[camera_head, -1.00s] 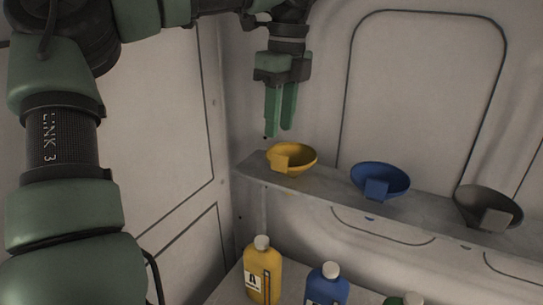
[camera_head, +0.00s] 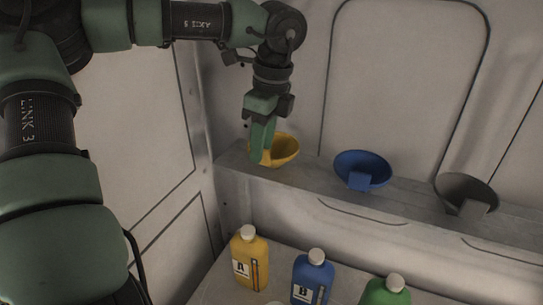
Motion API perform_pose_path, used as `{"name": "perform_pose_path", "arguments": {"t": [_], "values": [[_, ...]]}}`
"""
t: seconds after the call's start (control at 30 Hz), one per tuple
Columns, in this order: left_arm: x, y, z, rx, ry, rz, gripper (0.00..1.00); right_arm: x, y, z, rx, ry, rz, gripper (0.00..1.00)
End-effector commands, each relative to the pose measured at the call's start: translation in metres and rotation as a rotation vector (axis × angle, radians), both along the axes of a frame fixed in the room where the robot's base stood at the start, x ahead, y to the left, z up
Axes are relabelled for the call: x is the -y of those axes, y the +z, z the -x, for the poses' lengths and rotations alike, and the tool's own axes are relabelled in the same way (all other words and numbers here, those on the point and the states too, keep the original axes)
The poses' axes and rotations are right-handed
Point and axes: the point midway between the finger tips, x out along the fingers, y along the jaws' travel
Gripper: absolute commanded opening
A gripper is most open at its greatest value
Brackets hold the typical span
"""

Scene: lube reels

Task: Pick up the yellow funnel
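The yellow funnel (camera_head: 284,149) sits on the grey shelf (camera_head: 316,178), at its left end. My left gripper (camera_head: 261,158) points down at the funnel's left front side, and its green fingers cover the tab there. The fingers overlap in this view, so I cannot tell whether they are closed on the tab or only beside it. My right gripper is not in view.
A blue funnel (camera_head: 363,168) and a dark grey funnel (camera_head: 466,190) stand farther right on the shelf. Below are yellow (camera_head: 250,262), blue (camera_head: 313,280) and green (camera_head: 386,293) bottles on a lower surface. The wall is close behind the shelf.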

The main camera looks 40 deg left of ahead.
Motion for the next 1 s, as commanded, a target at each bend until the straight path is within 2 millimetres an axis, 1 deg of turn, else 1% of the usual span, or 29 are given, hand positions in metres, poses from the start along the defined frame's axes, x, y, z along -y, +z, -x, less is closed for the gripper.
{"name": "perform_pose_path", "arguments": {"t": [0.1, 0.13, 0.23, 0.27, 0.7, 1.0], "values": [[0.000, 0.000, 0.000, 0.001, 0.000, 0.000, 0.33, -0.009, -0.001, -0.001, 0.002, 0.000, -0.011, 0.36], [0.000, 0.000, 0.000, 0.000, 0.000, 0.000, 0.30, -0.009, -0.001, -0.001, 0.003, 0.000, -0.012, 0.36], [0.000, 0.000, 0.000, 0.000, 0.000, 0.000, 0.02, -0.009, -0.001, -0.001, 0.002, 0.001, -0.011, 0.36], [0.000, 0.000, 0.000, 0.000, 0.000, 0.000, 0.00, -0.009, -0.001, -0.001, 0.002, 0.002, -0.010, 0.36], [0.000, 0.000, 0.000, -0.001, 0.000, -0.001, 0.00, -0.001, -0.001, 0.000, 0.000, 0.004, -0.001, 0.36], [0.000, -0.001, 0.000, -0.002, 0.000, -0.001, 0.00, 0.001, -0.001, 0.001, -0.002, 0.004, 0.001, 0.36]]}}
